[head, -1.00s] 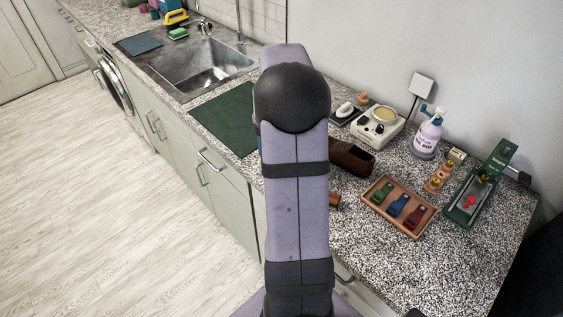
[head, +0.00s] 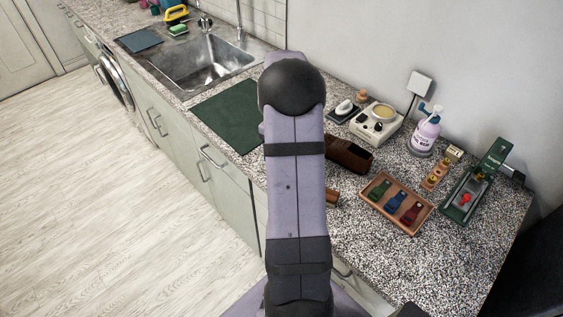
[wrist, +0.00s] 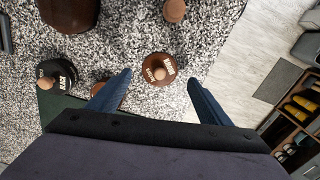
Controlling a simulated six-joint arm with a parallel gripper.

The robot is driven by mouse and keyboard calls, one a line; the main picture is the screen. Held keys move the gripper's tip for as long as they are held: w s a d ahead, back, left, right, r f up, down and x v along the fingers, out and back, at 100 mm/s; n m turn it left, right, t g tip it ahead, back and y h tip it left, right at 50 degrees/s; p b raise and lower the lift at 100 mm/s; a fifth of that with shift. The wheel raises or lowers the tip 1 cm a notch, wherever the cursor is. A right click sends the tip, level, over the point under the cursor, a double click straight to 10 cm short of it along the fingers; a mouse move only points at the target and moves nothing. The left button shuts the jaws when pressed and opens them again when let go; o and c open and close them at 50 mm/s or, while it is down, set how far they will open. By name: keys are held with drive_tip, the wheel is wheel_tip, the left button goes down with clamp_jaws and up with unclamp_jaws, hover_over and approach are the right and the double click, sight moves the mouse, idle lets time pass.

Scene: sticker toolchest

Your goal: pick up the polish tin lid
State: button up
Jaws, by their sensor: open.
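In the wrist view a round, dark brown lid with a light wooden knob and pale lettering (wrist: 168,63) lies on the speckled counter. A similar black lidded tin with a knob (wrist: 57,75) sits to its left. A smaller brown round thing (wrist: 99,88) is partly hidden behind the left finger. My gripper (wrist: 160,77) is open, its two blue fingers spread either side of the brown lid in the picture, with nothing held. I cannot tell the height between them. In the head view my arm hides the gripper and the lids.
In the head view a wooden tray (head: 368,204) with several coloured items stands right of my arm, with a dark brown box (head: 348,154) behind it. A pump bottle (head: 424,136) and a cream device (head: 377,123) stand near the wall. A green mat (head: 222,118) lies left.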

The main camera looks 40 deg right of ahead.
drive_tip(key=shift+f, duration=1.3)
drive_tip(key=c, duration=1.1)
